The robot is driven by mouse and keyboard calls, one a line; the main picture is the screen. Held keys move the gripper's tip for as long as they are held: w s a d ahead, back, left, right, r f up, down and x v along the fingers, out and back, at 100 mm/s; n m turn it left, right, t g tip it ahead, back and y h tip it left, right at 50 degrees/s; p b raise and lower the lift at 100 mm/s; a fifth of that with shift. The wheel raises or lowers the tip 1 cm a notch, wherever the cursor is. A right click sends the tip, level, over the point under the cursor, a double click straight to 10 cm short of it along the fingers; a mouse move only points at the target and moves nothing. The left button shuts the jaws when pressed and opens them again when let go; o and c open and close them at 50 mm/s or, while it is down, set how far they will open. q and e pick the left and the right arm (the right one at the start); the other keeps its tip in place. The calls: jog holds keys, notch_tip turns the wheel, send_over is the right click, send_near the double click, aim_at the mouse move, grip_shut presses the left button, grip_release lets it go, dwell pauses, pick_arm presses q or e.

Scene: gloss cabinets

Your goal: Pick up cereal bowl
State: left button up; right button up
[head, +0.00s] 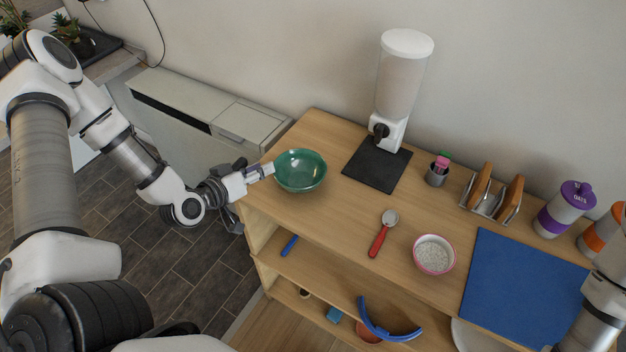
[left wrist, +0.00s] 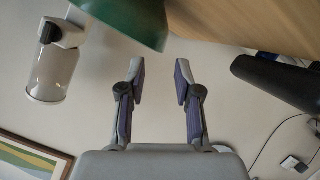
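A green bowl (head: 301,171) stands upright and looks empty at the left end of the wooden cabinet top. A smaller pink-rimmed white bowl (head: 434,255) with pale grains in it stands farther right. My left gripper (head: 268,169) is just left of the green bowl, its fingertips close to the rim. In the left wrist view my left gripper (left wrist: 160,78) is open with nothing between its fingers. The green bowl (left wrist: 125,18) shows there at the top edge, beyond the fingertips. Part of my right arm is at the right edge; its gripper is out of view.
A white-lidded dispenser (head: 398,85) stands on a black mat (head: 375,168) behind. A red-handled scoop (head: 383,234), grey cup (head: 437,175), toast rack (head: 491,196), purple-lidded container (head: 564,208) and blue mat (head: 520,280) fill the right. The wood around the green bowl is mostly clear.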

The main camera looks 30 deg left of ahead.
aim_at(277, 161)
pick_arm(q)
jog(key=x, duration=0.5)
jog(key=shift+w+d+f, duration=0.1)
jog(key=shift+w+d, duration=0.05)
jog(key=shift+w, duration=0.2)
jog(key=shift+w+f, duration=0.1)
jog(key=shift+w, duration=0.2)
jog(key=shift+s, duration=0.1)
grip_shut()
